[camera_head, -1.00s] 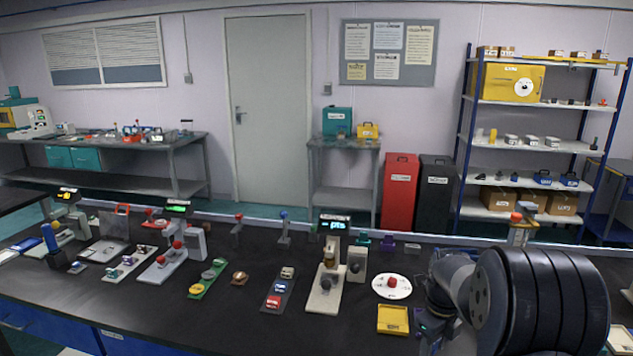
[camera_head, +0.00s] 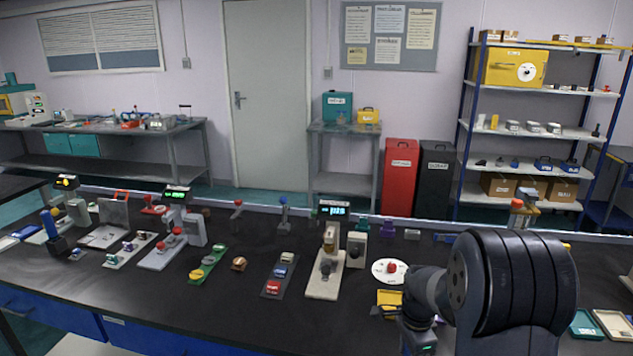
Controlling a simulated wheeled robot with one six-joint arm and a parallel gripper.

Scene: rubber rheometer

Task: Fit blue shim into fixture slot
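A small blue piece (camera_head: 281,272) lies on a dark narrow tray (camera_head: 271,293), between a pale piece (camera_head: 287,258) and a red one (camera_head: 273,287). It may be the blue shim, but it is too small to be sure. I cannot make out which bench device holds the fixture slot. A beige device (camera_head: 322,286) with a dark round part stands just right of the dark tray. My gripper (camera_head: 419,343) is at the bottom edge, right of these things. Its dark body with a green light shows, but its fingertips do not, so its opening and any held thing are hidden.
A white disc (camera_head: 380,266) with a red knob and a yellow tray (camera_head: 388,297) sit beside my arm, the tray partly covered. A teal tray (camera_head: 586,325) lies at the right. Bare black bench lies along the front.

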